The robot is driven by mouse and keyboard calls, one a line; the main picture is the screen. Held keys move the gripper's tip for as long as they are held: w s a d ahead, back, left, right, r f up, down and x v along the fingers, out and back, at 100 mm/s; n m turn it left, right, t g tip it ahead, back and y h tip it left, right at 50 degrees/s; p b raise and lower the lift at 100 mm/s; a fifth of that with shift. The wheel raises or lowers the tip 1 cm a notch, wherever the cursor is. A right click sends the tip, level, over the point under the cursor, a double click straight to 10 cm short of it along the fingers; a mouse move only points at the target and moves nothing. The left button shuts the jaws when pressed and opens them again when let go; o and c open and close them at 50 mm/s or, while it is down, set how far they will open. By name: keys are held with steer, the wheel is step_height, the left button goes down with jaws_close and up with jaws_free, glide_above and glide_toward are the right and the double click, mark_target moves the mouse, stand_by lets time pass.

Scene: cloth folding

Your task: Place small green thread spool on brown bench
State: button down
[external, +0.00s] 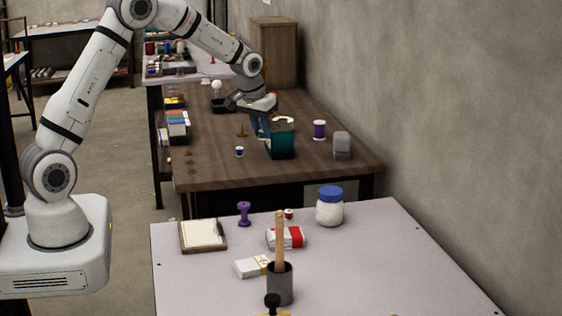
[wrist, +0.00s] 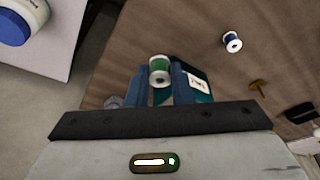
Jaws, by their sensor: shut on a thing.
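The small green thread spool (wrist: 159,71) shows in the wrist view, upright between the blue fingers of my gripper (wrist: 160,84). My gripper is shut on it. In the external view my gripper (external: 262,128) points down over the brown bench (external: 210,171), in front of or beside a teal box (external: 284,142); I cannot make out the spool there. The brown bench also fills much of the wrist view (wrist: 285,60). The gap between the spool and the bench top cannot be judged.
A small blue spool (external: 239,152), a purple spool (external: 319,130) and a grey block (external: 342,146) stand on the bench. Its front left part is mostly clear. A pale table (external: 380,260) in front holds a blue-lidded jar (external: 330,208) and a cup with a stick (external: 280,286).

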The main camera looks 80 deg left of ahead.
steer(key=r+n, duration=0.1)
glide_above(245, 164)
steer(key=shift+s+d+f+p, duration=0.1)
steer(key=shift+s+f+p, duration=0.1)
steer(key=shift+f, duration=2.35)
steer(key=shift+s+d+f+p, duration=0.1)
steer(key=shift+s+f, duration=0.1)
steer(key=shift+f, duration=2.3)
steer(key=c, duration=1.3)
jaws_free()
steer(key=shift+r, duration=0.1)
